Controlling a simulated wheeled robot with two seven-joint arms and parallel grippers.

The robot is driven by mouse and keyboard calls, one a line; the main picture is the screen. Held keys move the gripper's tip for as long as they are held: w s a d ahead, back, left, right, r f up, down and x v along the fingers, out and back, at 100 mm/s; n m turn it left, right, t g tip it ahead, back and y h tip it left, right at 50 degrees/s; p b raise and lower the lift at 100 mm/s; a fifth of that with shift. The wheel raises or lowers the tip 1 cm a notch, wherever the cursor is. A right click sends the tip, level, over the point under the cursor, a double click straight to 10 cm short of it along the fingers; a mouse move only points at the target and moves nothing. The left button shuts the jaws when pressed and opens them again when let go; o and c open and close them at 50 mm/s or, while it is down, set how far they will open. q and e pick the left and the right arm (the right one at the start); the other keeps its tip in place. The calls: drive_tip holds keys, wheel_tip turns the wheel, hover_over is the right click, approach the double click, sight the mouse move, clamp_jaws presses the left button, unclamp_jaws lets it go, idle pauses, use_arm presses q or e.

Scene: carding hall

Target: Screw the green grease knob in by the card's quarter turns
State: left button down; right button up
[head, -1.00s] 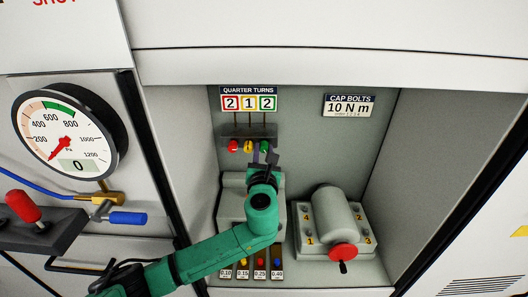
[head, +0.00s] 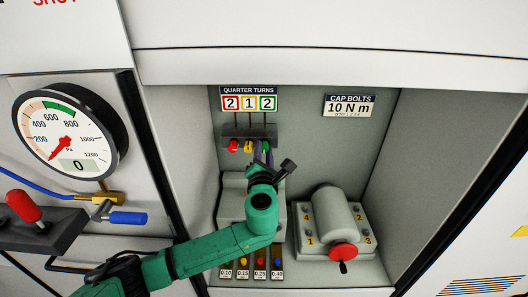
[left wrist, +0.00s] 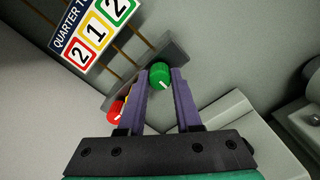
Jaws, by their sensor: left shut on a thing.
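The green grease knob (head: 266,145) is the right one of three knobs under a small block on the back wall. In the left wrist view the green knob (left wrist: 160,76) sits between the two purple fingers of my left gripper (left wrist: 162,84), and a white mark shows on its face. My left gripper (head: 263,155) is shut on it, coming from the front. The quarter turns card (head: 249,99) above reads 2 on red, 1 on yellow and 2 on green. My right gripper is not in view.
The red knob (head: 233,146) and yellow knob (head: 248,147) are close at the left of my fingers. A grey cylinder housing (head: 334,212) with a red hand knob (head: 343,251) stands at the right. A row of coloured, labelled slots (head: 243,276) lies below my arm.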

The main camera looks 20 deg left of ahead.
use_arm(q)
drive_tip(key=shift+f, duration=0.15)
drive_tip(key=c, duration=0.6)
unclamp_jaws()
drive_tip(key=b+v, duration=0.4)
drive_tip(key=v, duration=1)
drive_tip(key=shift+s, duration=0.25)
